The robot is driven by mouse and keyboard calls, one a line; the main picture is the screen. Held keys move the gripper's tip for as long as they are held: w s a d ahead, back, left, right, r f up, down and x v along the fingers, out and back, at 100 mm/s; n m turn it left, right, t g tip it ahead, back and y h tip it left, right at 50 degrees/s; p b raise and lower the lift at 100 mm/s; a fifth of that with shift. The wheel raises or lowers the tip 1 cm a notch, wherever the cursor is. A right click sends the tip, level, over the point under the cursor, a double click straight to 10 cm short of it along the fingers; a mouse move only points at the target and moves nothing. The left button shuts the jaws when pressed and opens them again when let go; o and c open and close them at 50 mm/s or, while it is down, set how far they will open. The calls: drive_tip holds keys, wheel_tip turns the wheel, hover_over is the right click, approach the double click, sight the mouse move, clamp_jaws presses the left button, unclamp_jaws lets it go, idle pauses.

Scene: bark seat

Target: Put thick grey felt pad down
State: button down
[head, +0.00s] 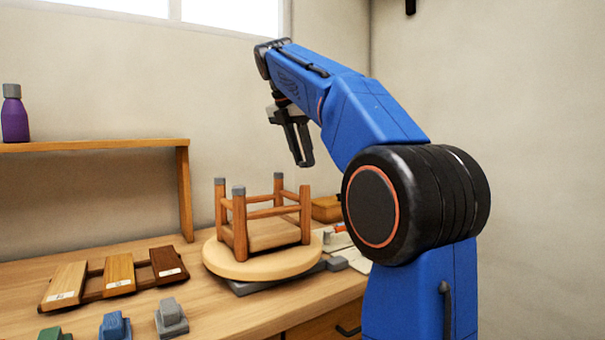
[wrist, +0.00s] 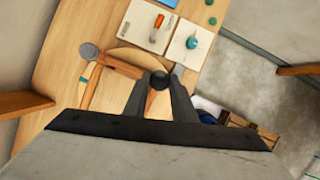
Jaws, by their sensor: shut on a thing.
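My gripper (head: 302,160) hangs pointing down above and slightly right of an upturned wooden stool (head: 265,260), clear of its legs. In the wrist view its fingers (wrist: 158,82) are closed on a dark round piece, the thick grey felt pad (wrist: 159,80). The pad cannot be made out in the head view. The stool lies seat down with its legs up. A grey-capped leg also shows in the wrist view (wrist: 88,50).
A dark slab (head: 270,283) lies under the stool. Three wooden sample boards (head: 120,272) lie left; grey (head: 170,316), blue (head: 115,325) and green (head: 54,334) blocks sit in front. A shelf (head: 90,144) holds a purple bottle (head: 14,115). White sheets (wrist: 146,25) carry small items.

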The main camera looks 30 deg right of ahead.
sight(301, 164)
drive_tip(key=shift+f, duration=2.25)
drive_tip(key=shift+f, duration=0.1)
drive_tip(key=c, duration=1.5)
unclamp_jaws()
drive_tip(key=shift+o, duration=0.2)
drive_tip(key=v, duration=1.2)
drive_tip(key=s+a+f+m+t+y, duration=0.1)
drive_tip(key=s+a+f+m, duration=0.2)
drive_tip(key=s+f+m, duration=0.4)
drive_tip(key=s+a+f+m+t+y, duration=0.1)
drive_tip(key=s+a+f+m, duration=0.3)
drive_tip(key=f, duration=2.1)
drive_tip(key=s+a+f+m+t+y, duration=0.1)
drive_tip(key=s+a+f+m+y, duration=0.1)
drive_tip(key=s+f+m, duration=0.8)
drive_tip(key=s+a+f, duration=0.1)
drive_tip(key=s+f, duration=0.5)
drive_tip(key=s, duration=0.1)
drive_tip(key=shift+s+a+f, duration=0.15)
drive_tip(key=shift+s+a, duration=0.15)
drive_tip(key=shift+s, duration=0.05)
